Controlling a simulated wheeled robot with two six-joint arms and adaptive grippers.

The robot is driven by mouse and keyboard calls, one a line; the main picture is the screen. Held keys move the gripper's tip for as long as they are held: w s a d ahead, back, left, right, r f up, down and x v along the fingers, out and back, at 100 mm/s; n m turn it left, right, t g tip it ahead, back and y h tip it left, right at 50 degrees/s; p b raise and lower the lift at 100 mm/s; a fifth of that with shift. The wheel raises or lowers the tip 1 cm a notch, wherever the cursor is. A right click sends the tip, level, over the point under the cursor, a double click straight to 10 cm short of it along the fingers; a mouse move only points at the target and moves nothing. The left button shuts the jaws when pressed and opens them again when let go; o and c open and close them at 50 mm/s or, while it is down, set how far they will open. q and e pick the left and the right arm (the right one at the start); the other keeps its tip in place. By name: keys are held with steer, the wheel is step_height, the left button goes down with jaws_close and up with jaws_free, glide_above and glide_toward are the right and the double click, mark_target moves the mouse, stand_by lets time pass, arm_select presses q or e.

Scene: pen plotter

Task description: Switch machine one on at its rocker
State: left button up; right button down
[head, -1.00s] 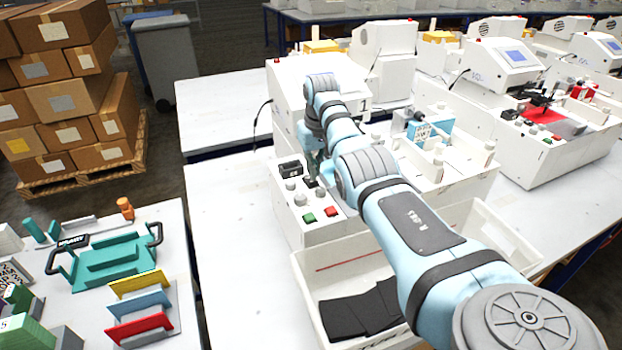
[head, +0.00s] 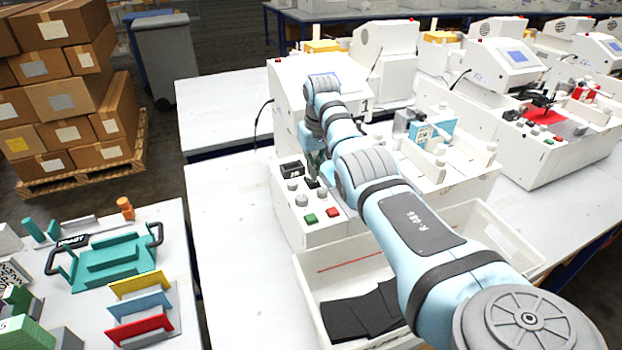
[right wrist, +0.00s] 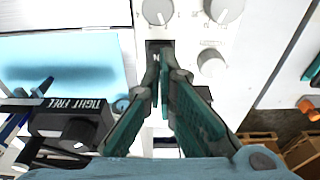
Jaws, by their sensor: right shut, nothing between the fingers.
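Machine one (head: 300,225) is the white machine marked 1 in the middle of the head view. A small black rocker (head: 312,182) sits among the grey knobs on its panel. In the right wrist view the rocker (right wrist: 157,46) shows partly, with a white mark on it. My right gripper (right wrist: 161,62) is shut and empty, fingertips over the rocker's edge; whether they touch it I cannot tell. In the head view my right gripper (head: 317,163) is mostly hidden by my arm. My left gripper is not in view.
Grey knobs (right wrist: 211,62) stand close around the rocker. Green (head: 310,219) and red (head: 333,212) buttons are at the panel's front. A black box (head: 291,169) sits at the panel's back left. A white bin (head: 308,300) with dark sheets stands in front.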

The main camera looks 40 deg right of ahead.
steer(key=shift+f, duration=1)
stand_by(0.4)
step_height(320, 180, up, 7)
steer(key=p, duration=0.9)
steer(key=shift+r, duration=0.15)
steer(key=shift+f, duration=0.2)
steer(key=shift+a, duration=0.1)
